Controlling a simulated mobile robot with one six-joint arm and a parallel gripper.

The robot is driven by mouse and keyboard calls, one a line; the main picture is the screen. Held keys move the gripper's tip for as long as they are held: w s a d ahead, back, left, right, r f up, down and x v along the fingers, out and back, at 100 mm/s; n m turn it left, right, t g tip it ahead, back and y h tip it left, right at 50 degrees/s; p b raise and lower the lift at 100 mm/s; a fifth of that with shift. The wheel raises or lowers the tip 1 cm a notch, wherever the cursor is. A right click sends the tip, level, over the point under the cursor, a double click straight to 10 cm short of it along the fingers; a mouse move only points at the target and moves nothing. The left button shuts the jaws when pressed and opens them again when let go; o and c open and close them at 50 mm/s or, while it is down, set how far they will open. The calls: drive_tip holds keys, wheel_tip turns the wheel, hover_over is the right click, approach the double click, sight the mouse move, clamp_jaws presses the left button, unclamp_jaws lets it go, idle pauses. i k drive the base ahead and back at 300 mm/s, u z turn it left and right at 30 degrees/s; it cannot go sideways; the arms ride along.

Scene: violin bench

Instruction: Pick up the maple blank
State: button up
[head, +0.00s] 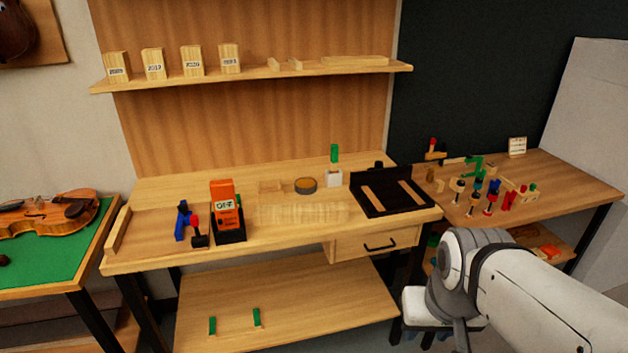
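No piece in the head view is marked as maple, so I cannot tell for sure which one is the maple blank. A pale, low wooden block (303,213) lies on the middle of the workbench and blends with its top. Several upright wooden blocks with year labels, such as this one (192,61), stand on the wall shelf at the left. A long flat wooden piece (355,61) lies at the shelf's right. My arm shows at the lower right, in front of the bench. My gripper's fingers do not show.
The workbench (290,240) holds an orange box in a black holder (228,212), blue and red tools (190,224), a round tin (305,185) and a black tray (392,190). A side table (585,188) with many small parts stands right. A violin (45,213) lies left.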

sight(331, 212)
drive_tip(key=u, duration=0.4)
drive_tip(key=i, duration=0.85)
drive_tip(key=u, duration=0.8)
